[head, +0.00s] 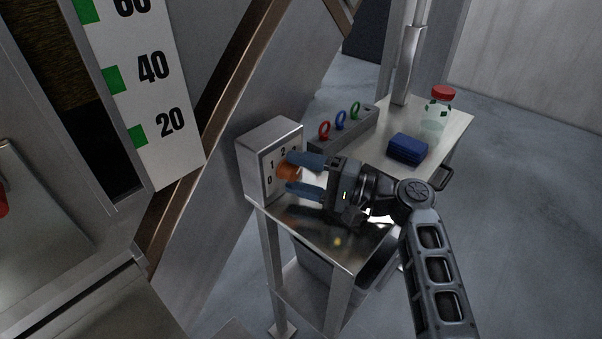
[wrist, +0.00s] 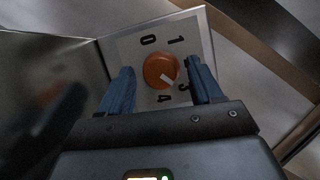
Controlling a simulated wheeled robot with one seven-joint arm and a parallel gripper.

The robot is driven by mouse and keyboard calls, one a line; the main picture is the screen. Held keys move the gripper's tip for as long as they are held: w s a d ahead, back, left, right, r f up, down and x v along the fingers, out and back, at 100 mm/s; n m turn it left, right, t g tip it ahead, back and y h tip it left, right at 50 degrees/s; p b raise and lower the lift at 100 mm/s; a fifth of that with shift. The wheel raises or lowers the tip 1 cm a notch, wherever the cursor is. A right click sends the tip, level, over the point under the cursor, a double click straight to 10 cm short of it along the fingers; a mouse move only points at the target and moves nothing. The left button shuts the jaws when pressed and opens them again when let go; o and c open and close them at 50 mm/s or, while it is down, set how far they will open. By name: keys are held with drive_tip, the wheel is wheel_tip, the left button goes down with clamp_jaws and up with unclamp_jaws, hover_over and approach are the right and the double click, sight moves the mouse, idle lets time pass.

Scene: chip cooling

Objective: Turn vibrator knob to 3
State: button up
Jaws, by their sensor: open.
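The orange knob (head: 288,172) sits on the face of a grey control box (head: 250,150) on the metal table. In the wrist view the knob (wrist: 158,69) has a white pointer mark aimed to the lower right, between the 3 and the 4. The 0, 1, 3 and 4 show on the dial plate (wrist: 140,58); the 2 is hidden there by a finger. My gripper (head: 290,174) is open, with blue fingers on either side of the knob. In the wrist view my gripper (wrist: 161,72) shows a gap between each finger and the knob.
A rack with red, blue and green rings (head: 341,122) stands behind the box. A dark blue block (head: 408,148) and a clear bottle with a red cap (head: 438,112) stand farther back on the table (head: 455,125). A white scale panel (head: 150,100) is at left.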

drive_tip(key=b+v, duration=0.1)
drive_tip(key=v, duration=0.7)
idle(0.5)
